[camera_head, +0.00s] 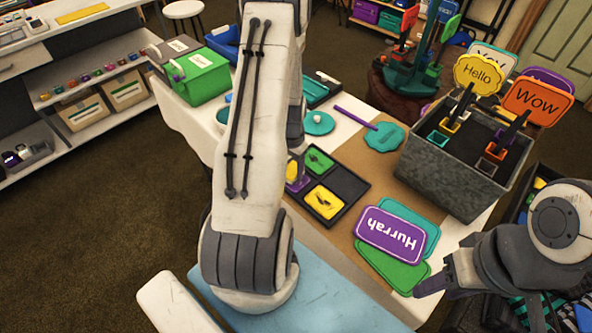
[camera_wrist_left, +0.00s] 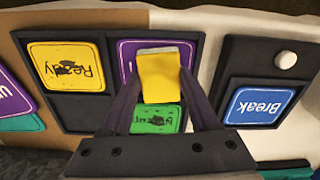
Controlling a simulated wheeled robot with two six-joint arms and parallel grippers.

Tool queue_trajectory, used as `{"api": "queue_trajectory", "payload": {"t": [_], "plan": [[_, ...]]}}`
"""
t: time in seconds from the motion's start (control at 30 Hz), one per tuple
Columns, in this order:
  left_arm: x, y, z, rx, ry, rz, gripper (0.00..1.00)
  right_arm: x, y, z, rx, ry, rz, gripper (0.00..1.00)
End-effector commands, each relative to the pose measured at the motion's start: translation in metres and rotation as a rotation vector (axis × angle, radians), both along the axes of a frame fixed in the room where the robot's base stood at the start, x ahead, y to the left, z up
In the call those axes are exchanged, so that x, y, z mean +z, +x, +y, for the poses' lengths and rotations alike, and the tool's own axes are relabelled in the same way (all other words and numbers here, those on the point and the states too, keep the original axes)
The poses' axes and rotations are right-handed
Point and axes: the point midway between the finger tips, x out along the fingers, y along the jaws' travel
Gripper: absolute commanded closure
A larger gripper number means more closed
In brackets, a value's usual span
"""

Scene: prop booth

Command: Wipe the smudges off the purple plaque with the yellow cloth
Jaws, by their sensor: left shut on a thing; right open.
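My left gripper (camera_wrist_left: 159,88) is shut on the yellow cloth (camera_wrist_left: 160,78), a small folded block. It is over the purple plaque (camera_wrist_left: 126,56) in a compartment of the black tray (camera_wrist_left: 88,118). The cloth and fingers cover much of this plaque; I cannot tell whether the cloth touches it, and its smudges are hidden. In the head view my left arm hides most of that compartment; a bit of the cloth (camera_head: 292,172) shows. The tray also holds a smudged yellow plaque (camera_head: 323,202) and a smudged green plaque (camera_head: 318,160). My right gripper (camera_head: 438,284) is open and empty, at the lower right.
A purple "Hurrah" plaque (camera_head: 391,234) lies on green and teal plaques right of the tray. A grey metal bin (camera_head: 446,172) holds upright signs behind them. A teal paddle (camera_head: 385,136) lies beyond the tray. A blue "Break" plaque (camera_wrist_left: 262,104) is in a black frame nearby.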

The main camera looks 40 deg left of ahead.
Motion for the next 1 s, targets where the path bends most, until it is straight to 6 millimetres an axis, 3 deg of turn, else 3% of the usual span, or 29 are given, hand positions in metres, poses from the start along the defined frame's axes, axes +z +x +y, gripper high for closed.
{"api": "queue_trajectory", "payload": {"t": [0.3,0.5,0.67,1.0], "plan": [[-0.002,0.002,0.028,0.001,0.001,-0.001,1.00,0.000,0.000,0.000,0.000,0.000,0.000,0.50],[-0.001,0.002,0.032,0.000,-0.001,0.001,1.00,0.003,0.000,0.000,0.000,0.000,0.000,0.50],[-0.001,0.002,0.029,-0.001,-0.001,0.001,1.00,0.004,0.000,0.000,0.000,0.000,0.000,0.50],[-0.002,0.000,-0.001,-0.003,0.000,0.001,1.00,0.006,0.000,0.000,0.000,0.000,0.000,0.50]]}}
